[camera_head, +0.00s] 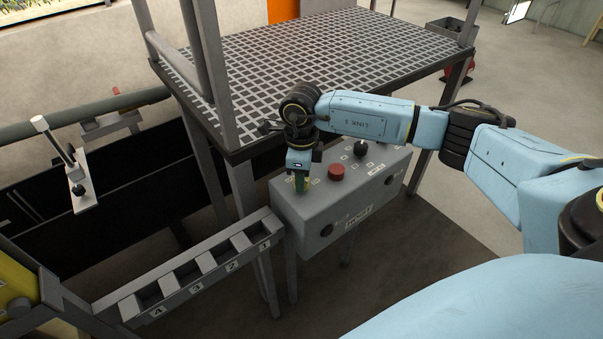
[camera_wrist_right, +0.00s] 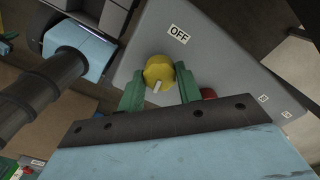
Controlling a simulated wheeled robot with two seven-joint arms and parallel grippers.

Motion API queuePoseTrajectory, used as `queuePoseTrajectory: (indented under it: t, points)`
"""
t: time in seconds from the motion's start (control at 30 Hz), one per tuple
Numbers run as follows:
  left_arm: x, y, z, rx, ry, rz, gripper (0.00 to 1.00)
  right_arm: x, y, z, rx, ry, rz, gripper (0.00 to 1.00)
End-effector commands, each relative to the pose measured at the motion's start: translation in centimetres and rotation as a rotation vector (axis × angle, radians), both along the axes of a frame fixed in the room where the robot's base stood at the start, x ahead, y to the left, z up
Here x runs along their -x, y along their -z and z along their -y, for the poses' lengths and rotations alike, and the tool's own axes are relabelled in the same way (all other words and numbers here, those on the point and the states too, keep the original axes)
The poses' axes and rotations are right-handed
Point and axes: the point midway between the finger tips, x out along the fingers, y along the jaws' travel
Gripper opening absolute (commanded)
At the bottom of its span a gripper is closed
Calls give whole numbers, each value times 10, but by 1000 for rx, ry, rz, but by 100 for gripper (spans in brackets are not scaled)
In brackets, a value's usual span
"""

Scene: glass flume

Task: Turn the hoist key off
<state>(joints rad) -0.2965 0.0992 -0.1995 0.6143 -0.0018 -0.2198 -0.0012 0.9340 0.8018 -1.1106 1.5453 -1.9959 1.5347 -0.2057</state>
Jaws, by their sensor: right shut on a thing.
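The grey hoist control box (camera_head: 320,210) stands below the grating platform, with a label on its front that seems to read HOIST. My right gripper (camera_head: 300,184) reaches down onto the left part of its top face and hides the key there. In the right wrist view, the yellow round key (camera_wrist_right: 158,68) sits between the green fingers of my right gripper (camera_wrist_right: 160,80), which is shut on it. A pale mark on the key points away from the OFF label (camera_wrist_right: 178,34). My left gripper is not in view.
A red button (camera_head: 337,172) and a black knob (camera_head: 361,149) stand on the box top right of my gripper. The grating platform (camera_head: 320,55) rises behind the box. A numbered slotted rack (camera_head: 205,268) lies to the left.

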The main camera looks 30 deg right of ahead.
Motion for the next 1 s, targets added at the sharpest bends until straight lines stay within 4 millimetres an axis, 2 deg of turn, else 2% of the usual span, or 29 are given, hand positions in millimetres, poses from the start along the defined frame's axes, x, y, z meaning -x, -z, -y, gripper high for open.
queuePoseTrajectory:
  t: [0.4,0.93,0.97,1.0]
  points:
    - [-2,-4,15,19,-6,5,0,-1,-1,0,1,182,3,12]
    - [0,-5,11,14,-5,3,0,-1,-1,0,1,206,3,12]
    - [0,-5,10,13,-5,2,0,-1,-1,0,1,206,3,36]
    - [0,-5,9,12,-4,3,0,-1,-1,0,1,206,3,41]
